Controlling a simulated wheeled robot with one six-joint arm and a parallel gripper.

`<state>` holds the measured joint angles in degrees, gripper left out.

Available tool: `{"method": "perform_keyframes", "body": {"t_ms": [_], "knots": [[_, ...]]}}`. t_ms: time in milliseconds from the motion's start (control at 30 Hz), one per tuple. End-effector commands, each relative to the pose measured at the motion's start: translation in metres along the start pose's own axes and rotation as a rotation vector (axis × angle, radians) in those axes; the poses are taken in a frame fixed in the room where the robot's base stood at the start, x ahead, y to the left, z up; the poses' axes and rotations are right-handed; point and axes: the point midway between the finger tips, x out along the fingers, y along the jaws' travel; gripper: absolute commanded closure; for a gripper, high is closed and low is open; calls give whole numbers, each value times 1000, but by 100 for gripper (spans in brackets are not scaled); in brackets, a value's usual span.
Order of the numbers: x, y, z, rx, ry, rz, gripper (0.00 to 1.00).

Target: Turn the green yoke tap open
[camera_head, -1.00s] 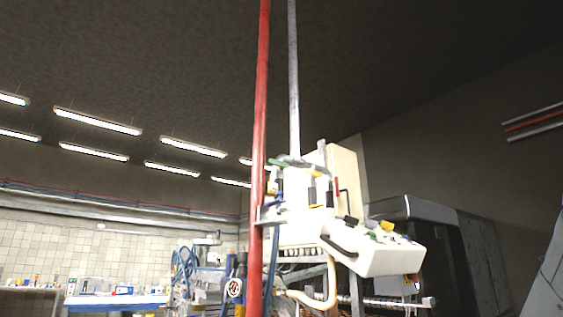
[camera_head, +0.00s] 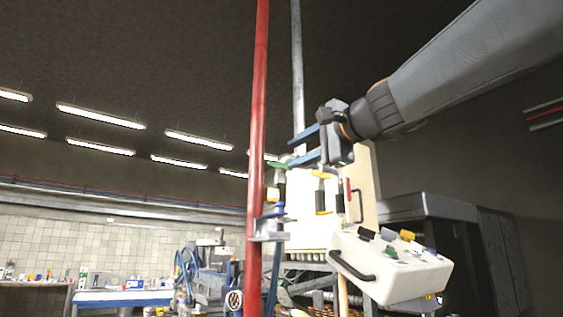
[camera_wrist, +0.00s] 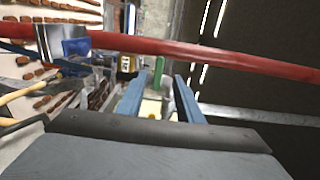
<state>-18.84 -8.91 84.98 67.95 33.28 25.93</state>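The green yoke tap (camera_head: 278,166) sits on the pipework just right of the red pipe. Its green handle (camera_wrist: 159,70) also shows in the wrist view, just ahead of the gap between my fingertips. My gripper (camera_head: 292,152) is open, with its two blue fingers pointing left, close to the green handle and slightly above it in the head view. In the wrist view the fingers (camera_wrist: 160,80) stand apart on either side of the line to the handle. I see no grip on it, and cannot tell whether a finger touches it.
A red vertical pipe (camera_head: 257,120) stands just left of the tap, and a grey pipe (camera_head: 298,70) rises behind. A yellow-handled tap (camera_head: 321,174) and a red handle (camera_head: 348,190) are to the right. A white control box (camera_head: 390,268) with coloured switches is below right.

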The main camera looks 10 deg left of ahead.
Motion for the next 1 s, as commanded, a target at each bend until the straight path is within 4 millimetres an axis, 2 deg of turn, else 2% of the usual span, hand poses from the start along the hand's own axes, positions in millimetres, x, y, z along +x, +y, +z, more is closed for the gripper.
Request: {"method": "perform_keyframes", "body": {"t_ms": [333, 500, 867, 900, 1000], "knots": [[50, -1, 2, 2, -3, 3, 67], [68, -1, 1, 1, -2, 1, 67], [76, 1, 1, 0, -2, 1, 67], [76, 1, 1, 0, -2, 1, 69], [76, 1, 1, 0, -2, 1, 86]]}}
